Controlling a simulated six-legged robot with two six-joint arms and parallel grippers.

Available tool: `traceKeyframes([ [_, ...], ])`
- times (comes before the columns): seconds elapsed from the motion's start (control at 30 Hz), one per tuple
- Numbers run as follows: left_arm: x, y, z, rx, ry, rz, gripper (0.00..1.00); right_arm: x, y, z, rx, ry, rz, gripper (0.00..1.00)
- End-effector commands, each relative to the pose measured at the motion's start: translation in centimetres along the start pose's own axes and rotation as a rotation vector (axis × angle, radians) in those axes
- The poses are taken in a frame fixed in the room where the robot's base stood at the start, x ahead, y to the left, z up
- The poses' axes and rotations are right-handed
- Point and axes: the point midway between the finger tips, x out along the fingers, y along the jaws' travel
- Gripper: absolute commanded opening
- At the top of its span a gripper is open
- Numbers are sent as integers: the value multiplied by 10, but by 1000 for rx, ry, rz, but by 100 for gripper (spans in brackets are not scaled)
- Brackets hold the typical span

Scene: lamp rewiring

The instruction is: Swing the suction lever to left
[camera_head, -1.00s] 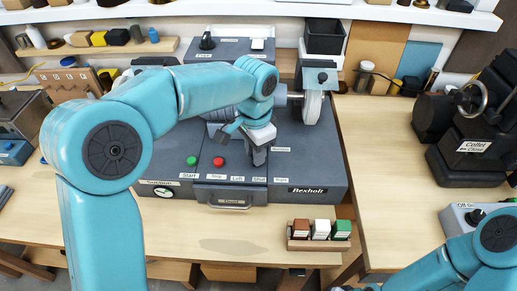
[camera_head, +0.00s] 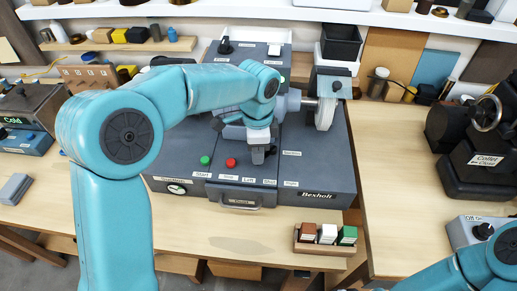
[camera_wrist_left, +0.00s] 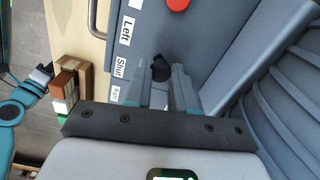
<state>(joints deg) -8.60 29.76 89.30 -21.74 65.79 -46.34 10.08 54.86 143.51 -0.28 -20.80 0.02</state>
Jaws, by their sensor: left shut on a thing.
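My left gripper (camera_head: 258,156) reaches down over the front of the dark grey machine (camera_head: 325,172), right of the red button (camera_head: 231,162). It is shut on the suction lever (camera_wrist_left: 160,70), whose black knob shows between the fingers in the left wrist view. The knob is about level with the "Shut" label (camera_wrist_left: 120,67), between "Left" (camera_wrist_left: 126,30) and "Right" (camera_wrist_left: 114,95). The lever is mostly hidden by the gripper in the head view. A small grey arm end that may be my right gripper (camera_wrist_left: 40,75) shows at the left edge of the wrist view, too small to read.
A green button (camera_head: 205,160) and a front drawer (camera_head: 237,199) are on the machine. A wooden tray (camera_head: 325,247) with red, white and green blocks lies in front. The bench to the right is partly clear.

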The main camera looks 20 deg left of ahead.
Motion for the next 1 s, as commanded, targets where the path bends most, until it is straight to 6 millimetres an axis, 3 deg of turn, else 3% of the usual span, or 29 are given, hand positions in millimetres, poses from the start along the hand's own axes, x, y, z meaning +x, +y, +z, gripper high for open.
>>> traceKeyframes([
  [0.27, -3, -2, 0, 0, 5, -10, 0, 0, 0, 0, 0, 0, 0, 0],
  [0.3, -3, -2, 0, 0, 5, -10, 37, 0, 0, 0, 0, 0, 0, 0],
  [0.33, -3, -2, 0, 0, 5, -10, 47, 0, 0, 0, 0, 0, 0, 0],
  [0.37, -3, -2, 0, 0, 4, -9, 50, 0, 0, 0, 0, 0, 0, 0],
  [0.73, -8, -2, -1, 0, 3, -7, 50, 0, 0, 0, 0, 0, 0, 0],
  [0.87, -31, -1, -1, 1, 5, -9, 50, 2, 1, 0, 0, 0, 0, 0],
  [1.0, -69, -1, -1, 0, 5, -10, 50, 1, 0, 0, 0, 0, 0, 0],
])
